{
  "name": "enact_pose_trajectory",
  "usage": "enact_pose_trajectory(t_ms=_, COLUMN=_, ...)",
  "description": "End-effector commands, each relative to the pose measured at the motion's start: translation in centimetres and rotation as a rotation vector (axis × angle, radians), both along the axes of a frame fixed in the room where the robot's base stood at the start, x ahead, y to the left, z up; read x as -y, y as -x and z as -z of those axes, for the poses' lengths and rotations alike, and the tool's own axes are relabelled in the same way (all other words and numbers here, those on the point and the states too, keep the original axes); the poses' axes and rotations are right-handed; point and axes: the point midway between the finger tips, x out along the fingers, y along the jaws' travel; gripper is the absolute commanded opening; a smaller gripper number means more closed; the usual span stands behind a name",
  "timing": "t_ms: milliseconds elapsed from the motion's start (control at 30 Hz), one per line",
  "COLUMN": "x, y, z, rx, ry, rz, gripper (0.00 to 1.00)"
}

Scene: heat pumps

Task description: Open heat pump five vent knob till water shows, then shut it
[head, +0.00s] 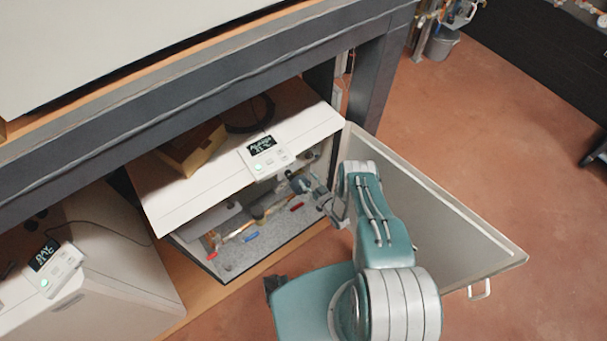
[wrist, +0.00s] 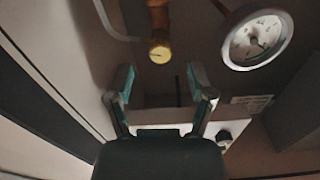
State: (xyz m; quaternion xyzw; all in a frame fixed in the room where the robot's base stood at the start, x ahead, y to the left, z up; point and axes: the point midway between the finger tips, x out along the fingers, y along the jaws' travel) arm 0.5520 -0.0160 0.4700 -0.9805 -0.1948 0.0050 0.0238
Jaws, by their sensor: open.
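A white heat pump (head: 185,205) stands under the bench with its front door (head: 440,225) swung open to the right. I cannot read a number on it. My gripper (head: 318,194) reaches into its open front at the right side. In the wrist view my gripper (wrist: 162,88) is open, with nothing between its fingers. A round brass fitting (wrist: 160,51) on a copper pipe lies ahead of the fingertips, apart from them. A black knob (wrist: 224,137) sits right of the right finger. I cannot tell which is the vent knob. No water shows.
A round pressure gauge (wrist: 257,41) is right of the brass fitting. Inside the unit are pipes with red (head: 297,207) and blue (head: 251,237) handles. A cardboard box (head: 190,148) and control panel (head: 264,155) are on top. Another unit (head: 95,285) stands left.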

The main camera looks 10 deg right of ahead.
Motion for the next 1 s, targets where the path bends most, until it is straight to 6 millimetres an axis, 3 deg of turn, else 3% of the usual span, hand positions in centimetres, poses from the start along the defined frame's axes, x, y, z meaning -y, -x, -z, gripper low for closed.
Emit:
enact_pose_trajectory(t_ms=200, x=-1.1, y=-2.4, z=0.0, rx=0.0, ry=0.0, rz=-0.002, gripper=0.69)
enact_pose_trajectory(t_ms=533, x=-1.2, y=-2.8, z=0.0, rx=-0.001, ry=-0.001, rz=0.0, gripper=0.69)
enact_pose_trajectory(t_ms=567, x=-1.2, y=-2.8, z=0.0, rx=-0.001, ry=-0.001, rz=0.0, gripper=0.6)
enact_pose_trajectory(t_ms=700, x=-1.2, y=-2.8, z=0.0, rx=-0.001, ry=0.0, rz=0.0, gripper=0.0)
enact_pose_trajectory(t_ms=1000, x=-1.2, y=-2.9, z=0.0, rx=0.002, ry=0.007, rz=-0.001, gripper=0.0)
